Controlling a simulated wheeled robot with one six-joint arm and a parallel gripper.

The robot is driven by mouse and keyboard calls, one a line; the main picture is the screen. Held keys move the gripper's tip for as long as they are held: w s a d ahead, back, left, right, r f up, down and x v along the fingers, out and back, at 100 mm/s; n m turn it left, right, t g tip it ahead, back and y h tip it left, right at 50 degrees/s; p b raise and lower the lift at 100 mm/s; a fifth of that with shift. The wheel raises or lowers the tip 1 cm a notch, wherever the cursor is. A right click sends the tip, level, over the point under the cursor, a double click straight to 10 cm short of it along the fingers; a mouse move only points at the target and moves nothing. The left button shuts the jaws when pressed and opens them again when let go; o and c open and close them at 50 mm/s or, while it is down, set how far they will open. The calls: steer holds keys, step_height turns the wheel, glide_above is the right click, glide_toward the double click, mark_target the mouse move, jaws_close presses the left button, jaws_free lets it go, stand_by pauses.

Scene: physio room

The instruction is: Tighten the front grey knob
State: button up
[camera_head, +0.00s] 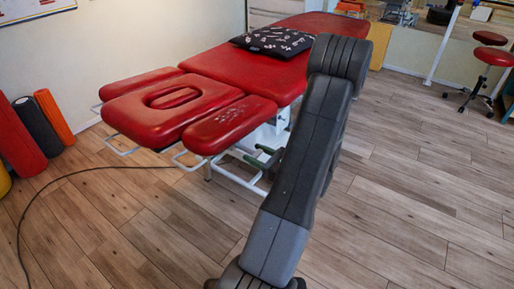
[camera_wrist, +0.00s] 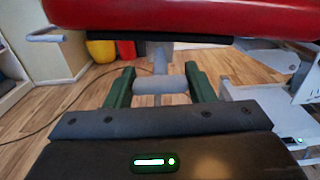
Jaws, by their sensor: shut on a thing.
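The grey knob (camera_wrist: 161,86) shows in the wrist view under the red massage table (camera_wrist: 200,18), as a short bar with rounded ends on a grey stem. My gripper (camera_wrist: 159,70) has its two green fingers on either side of the knob and is shut on it. In the head view my gripper (camera_head: 264,158) shows as a small dark green shape beside the table's white frame.
The red massage table (camera_head: 235,72) carries a dark patterned pillow (camera_head: 273,41). Its white metal frame (camera_wrist: 255,105) is close on the right of my gripper. A dark cable (camera_head: 40,196) lies on the wooden floor. Foam rollers (camera_head: 40,122) stand at the left wall.

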steer(key=shift+m+p, duration=0.5)
steer(key=shift+m, duration=0.3)
steer(key=o, duration=1)
steer(key=shift+d, duration=0.1)
steer(key=p+v, duration=0.1)
steer(key=v, duration=1.2)
steer(key=shift+s+d, duration=0.25)
